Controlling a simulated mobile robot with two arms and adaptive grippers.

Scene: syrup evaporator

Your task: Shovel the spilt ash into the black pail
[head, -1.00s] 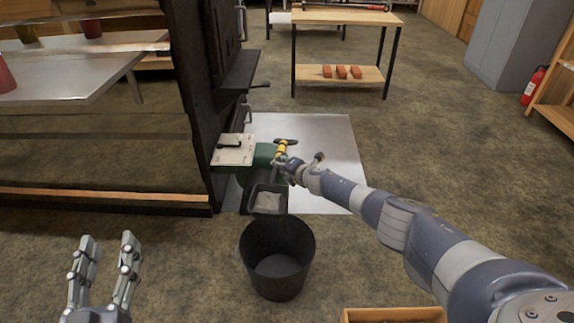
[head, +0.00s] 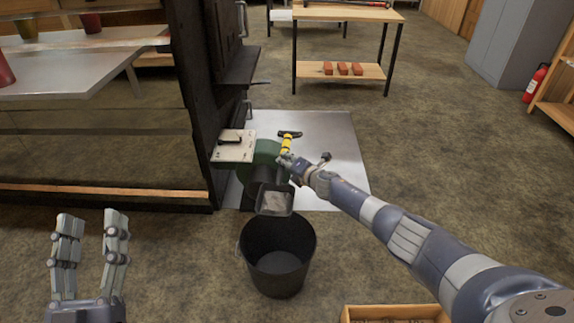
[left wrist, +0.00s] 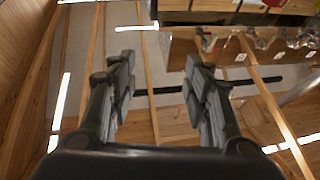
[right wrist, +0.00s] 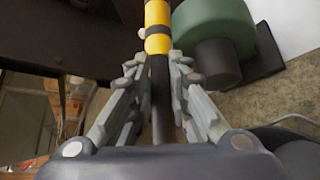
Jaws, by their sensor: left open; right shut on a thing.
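My right gripper (head: 287,168) is shut on the shovel, which has a black and yellow handle (head: 287,144); the handle also shows between the fingers in the right wrist view (right wrist: 158,28). The shovel's dark scoop (head: 275,199) hangs just above the far rim of the black pail and has greyish material in it; I cannot tell how much. The black pail (head: 277,255) stands upright on the floor, with a greyish bottom. My left gripper (head: 90,240) is open and empty at the lower left; its fingers also show in the left wrist view (left wrist: 160,90). I see no clear ash on the floor.
A dark evaporator (head: 190,90) stands at the left, with a green blower (head: 266,152) beside it. A metal floor sheet (head: 320,150) lies behind the pail. A wooden crate (head: 395,308) is at the bottom edge. The floor right of the sheet is open.

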